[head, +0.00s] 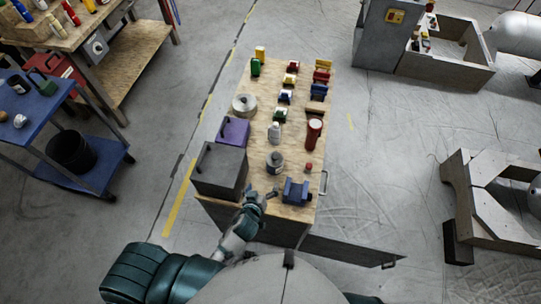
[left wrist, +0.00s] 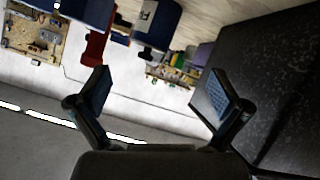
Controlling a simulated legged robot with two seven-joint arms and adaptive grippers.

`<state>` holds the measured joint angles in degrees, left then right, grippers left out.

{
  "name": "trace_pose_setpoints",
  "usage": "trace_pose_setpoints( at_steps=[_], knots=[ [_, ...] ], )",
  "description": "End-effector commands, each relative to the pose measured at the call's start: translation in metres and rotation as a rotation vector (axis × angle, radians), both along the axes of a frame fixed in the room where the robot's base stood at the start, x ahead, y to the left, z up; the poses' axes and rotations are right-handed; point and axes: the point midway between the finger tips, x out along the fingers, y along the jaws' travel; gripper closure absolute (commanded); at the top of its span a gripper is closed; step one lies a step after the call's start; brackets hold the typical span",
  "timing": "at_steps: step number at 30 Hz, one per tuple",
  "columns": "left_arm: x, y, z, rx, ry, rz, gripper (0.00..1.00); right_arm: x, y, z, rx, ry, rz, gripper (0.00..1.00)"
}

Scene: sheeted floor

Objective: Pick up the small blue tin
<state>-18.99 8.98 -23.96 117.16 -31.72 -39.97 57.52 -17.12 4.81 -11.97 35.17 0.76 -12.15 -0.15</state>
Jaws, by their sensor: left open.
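No item on the wooden-topped workbench (head: 258,88) is clearly a small blue tin. Small blue-and-white items (head: 285,97) stand in the middle column, and a blue item (head: 318,90) stands to their right; both are too small to tell. My left gripper (head: 264,193) is at the bench's near edge, between the dark grey box and the blue vise-like block (head: 296,191). In the left wrist view, my left gripper (left wrist: 152,95) is open, with nothing between its fingers. My right gripper is not in view.
The dark grey box (head: 219,170) stands left of my left gripper and fills the right of the wrist view (left wrist: 285,75). A purple box (head: 233,131), a grey can (head: 275,162), a white bottle (head: 273,133) and a red cylinder (head: 314,132) stand farther back.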

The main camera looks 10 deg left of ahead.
Motion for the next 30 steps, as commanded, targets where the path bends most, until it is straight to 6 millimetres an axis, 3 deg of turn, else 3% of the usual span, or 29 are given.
trace_pose_setpoints(
  at_steps=[12,20,30],
  knots=[
    [0.084,-0.002,-0.045,0.000,0.001,0.000,0.00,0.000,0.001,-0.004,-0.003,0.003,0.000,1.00],
    [0.104,-0.003,-0.056,0.000,0.003,-0.001,0.00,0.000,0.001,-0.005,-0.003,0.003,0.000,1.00],
    [0.145,-0.009,-0.076,0.000,0.003,-0.001,0.00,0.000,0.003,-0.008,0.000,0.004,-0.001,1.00]
  ],
)
